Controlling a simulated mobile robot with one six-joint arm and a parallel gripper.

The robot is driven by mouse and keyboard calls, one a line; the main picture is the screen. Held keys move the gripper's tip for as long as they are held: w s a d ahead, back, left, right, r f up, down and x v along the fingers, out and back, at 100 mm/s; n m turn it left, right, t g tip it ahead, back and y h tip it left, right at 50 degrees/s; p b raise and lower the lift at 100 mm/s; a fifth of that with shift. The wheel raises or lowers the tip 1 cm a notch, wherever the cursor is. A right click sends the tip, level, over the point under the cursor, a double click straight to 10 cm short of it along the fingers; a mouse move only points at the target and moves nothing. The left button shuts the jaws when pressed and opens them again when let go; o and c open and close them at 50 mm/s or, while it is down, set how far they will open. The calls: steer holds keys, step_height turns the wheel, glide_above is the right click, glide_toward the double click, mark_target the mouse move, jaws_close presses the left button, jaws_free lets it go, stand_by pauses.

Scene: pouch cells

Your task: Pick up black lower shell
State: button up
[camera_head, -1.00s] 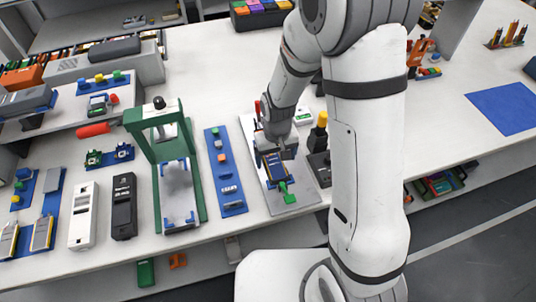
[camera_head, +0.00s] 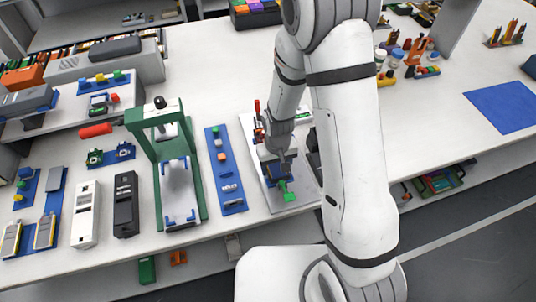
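A long black shell (camera_head: 125,208) lies on the white table at the front left, beside a similar white shell (camera_head: 85,218). It looks like the black lower shell. My gripper (camera_head: 279,166) is well to its right, low over a fixture on a grey plate (camera_head: 297,202) with a green handle (camera_head: 287,191). The fingers are small and merge with the fixture parts, so I cannot tell whether they are open, shut or holding something.
A green press frame (camera_head: 150,152) stands between the black shell and my gripper, with a blue strip of small parts (camera_head: 232,193) beside it. Blue trays (camera_head: 45,210) lie at the far left. The table's front edge is close to the shells.

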steer(key=c, duration=0.6)
steer(key=shift+r+b, duration=0.55)
steer(key=shift+r, duration=4.5)
